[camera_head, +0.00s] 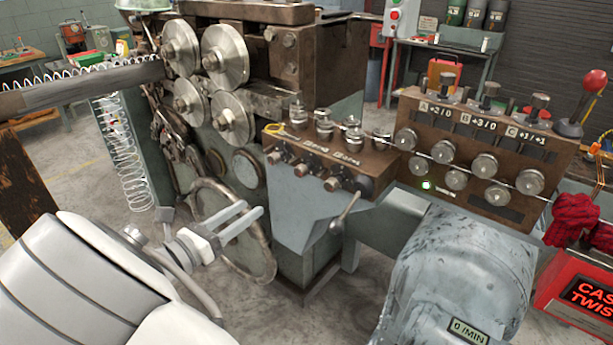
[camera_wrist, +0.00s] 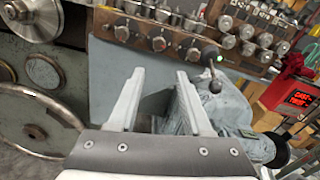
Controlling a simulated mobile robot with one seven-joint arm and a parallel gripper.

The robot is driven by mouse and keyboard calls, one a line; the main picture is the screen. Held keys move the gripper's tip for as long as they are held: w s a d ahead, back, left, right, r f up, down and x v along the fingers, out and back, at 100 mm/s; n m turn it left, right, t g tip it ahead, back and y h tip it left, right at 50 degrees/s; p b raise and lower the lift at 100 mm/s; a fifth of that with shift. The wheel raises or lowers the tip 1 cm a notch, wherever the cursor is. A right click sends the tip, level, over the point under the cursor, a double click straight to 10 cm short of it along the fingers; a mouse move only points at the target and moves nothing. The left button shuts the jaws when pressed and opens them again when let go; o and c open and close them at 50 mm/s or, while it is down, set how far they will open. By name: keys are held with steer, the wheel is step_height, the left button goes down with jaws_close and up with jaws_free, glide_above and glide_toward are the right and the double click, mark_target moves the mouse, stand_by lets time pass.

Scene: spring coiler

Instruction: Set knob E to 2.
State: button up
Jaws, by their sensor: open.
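My gripper (camera_head: 254,211) is open and empty, in front of the large handwheel and below left of the brown panel (camera_head: 300,147). In the wrist view the two fingers (camera_wrist: 160,73) point up toward a row of round knobs on that panel, apart from them. The knobs show at the left (camera_wrist: 121,33), middle (camera_wrist: 158,44) and right (camera_wrist: 193,54); in the head view they run along the panel's front edge (camera_head: 301,170). Small displays sit above them, but their letters are too small to read, so I cannot tell which knob is E or its setting.
A ball-ended lever (camera_head: 345,212) sticks out below the panel's right end. A handwheel (camera_head: 232,230) stands behind my gripper. A grey motor housing (camera_head: 455,270) is at right. A second panel (camera_head: 490,150) carries displays A, B and C. A red sign box (camera_head: 580,290) is far right.

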mark_target(298, 174)
steer(key=b+x, duration=0.2)
steer(key=x, duration=1.5)
steer(key=shift+w, duration=0.2)
jaws_close()
